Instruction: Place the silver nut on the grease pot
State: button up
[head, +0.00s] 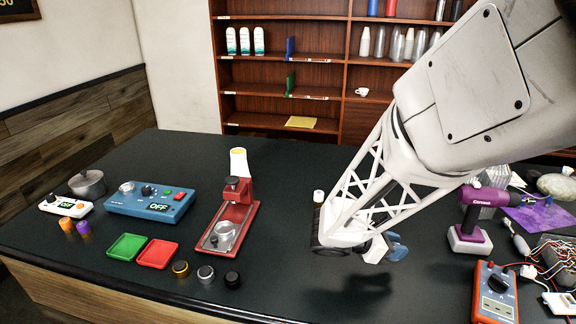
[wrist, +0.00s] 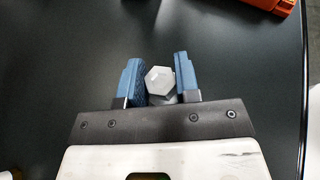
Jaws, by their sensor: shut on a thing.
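In the wrist view a silver hexagonal nut (wrist: 158,80) sits between the blue fingers of my gripper (wrist: 158,62), which is shut on it. A second grey part shows just below the hexagonal face. In the head view my gripper (head: 396,248) hangs above the dark table, right of the red press; the nut cannot be made out there. No pot is plainly marked as grease. Small gold (head: 180,268), silver (head: 205,273) and black (head: 232,279) round pieces stand at the front.
A red press (head: 238,195) stands mid-table, with green (head: 127,247) and red (head: 158,253) trays to its left. A blue control box (head: 150,199) is behind them. A purple drill (head: 472,215) and an orange meter (head: 494,292) are at right. The table below my gripper is clear.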

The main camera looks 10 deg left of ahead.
jog(key=w+a+r+n+t+y, duration=0.2)
jog(key=w+a+r, duration=0.2)
jog(key=a, duration=1)
jog(key=w+a+r+n+t+y, duration=0.2)
jog(key=w+a+r, duration=0.3)
jog(key=a, duration=0.9)
jog(key=w+a+r+n+t+y, duration=0.1)
jog(key=w+a+r+n+t, duration=0.2)
jog(key=w+a, duration=0.4)
jog(key=a+r+n, duration=0.1)
jog(key=a, duration=0.6)
jog(key=shift+w+r+y, duration=0.2)
jog(key=shift+r+y, duration=0.05)
jog(key=shift+y, duration=0.15)
jog(key=shift+w, duration=0.1)
send_over(238, 152)
jog(key=shift+w+f, duration=0.15)
jog(key=shift+f, duration=0.6)
jog(key=shift+f, duration=0.1)
jog(key=shift+f, duration=1.65)
jog(key=shift+f, duration=0.15)
